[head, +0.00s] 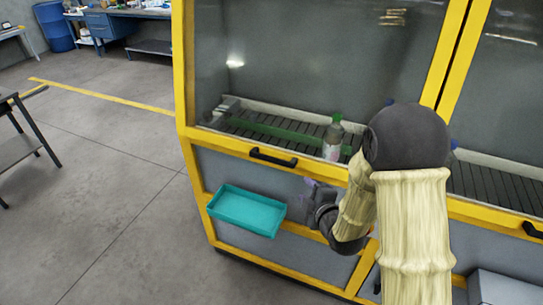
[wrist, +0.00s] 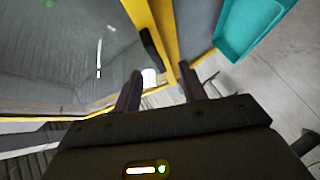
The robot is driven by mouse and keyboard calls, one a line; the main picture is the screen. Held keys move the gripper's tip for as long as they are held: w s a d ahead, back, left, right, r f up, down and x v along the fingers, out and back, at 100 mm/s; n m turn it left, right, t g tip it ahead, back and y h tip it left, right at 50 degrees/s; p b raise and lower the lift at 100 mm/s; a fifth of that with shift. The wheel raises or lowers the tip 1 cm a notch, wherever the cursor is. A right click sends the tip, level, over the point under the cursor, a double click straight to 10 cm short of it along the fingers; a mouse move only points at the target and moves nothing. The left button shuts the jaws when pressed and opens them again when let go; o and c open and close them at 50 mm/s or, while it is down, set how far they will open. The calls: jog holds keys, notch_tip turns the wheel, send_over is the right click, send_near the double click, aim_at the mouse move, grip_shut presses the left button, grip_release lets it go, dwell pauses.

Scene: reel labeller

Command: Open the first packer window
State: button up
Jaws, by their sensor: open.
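The first packer window (head: 300,60) is a large glass pane in a yellow frame, and it looks shut. Its black bar handle (head: 273,157) sits on the lower yellow rail. In the wrist view the handle (wrist: 152,46) shows as a dark bar on the frame, beyond my fingertips. The glass (wrist: 70,60) fills the left of that view. My gripper (wrist: 158,78) is open, with nothing visibly held between its fingers. In the head view my gripper is low in front of the machine, right of and below the handle, partly hidden by my arm.
A teal tray (head: 232,209) juts from the machine front below the handle; it also shows in the wrist view (wrist: 232,45). A bottle (head: 333,140) stands on the conveyor (head: 270,127) behind the glass. A second window (head: 500,100) is at right.

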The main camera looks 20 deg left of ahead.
aim_at(272, 161)
jog(key=a+n, duration=0.1)
jog(key=a+y, duration=0.1)
jog(key=s+a+n+y, duration=0.1)
jog(key=shift+a+r+n, duration=0.15)
jog(key=shift+r+n, duration=0.15)
jog(key=shift+r, duration=0.1)
jog(key=p+x, duration=0.6)
jog(key=x, duration=1.1)
jog(key=shift+w+r+p, duration=0.15)
jog(key=shift+w+p, duration=0.15)
jog(key=shift+c, duration=0.4)
grip_shut()
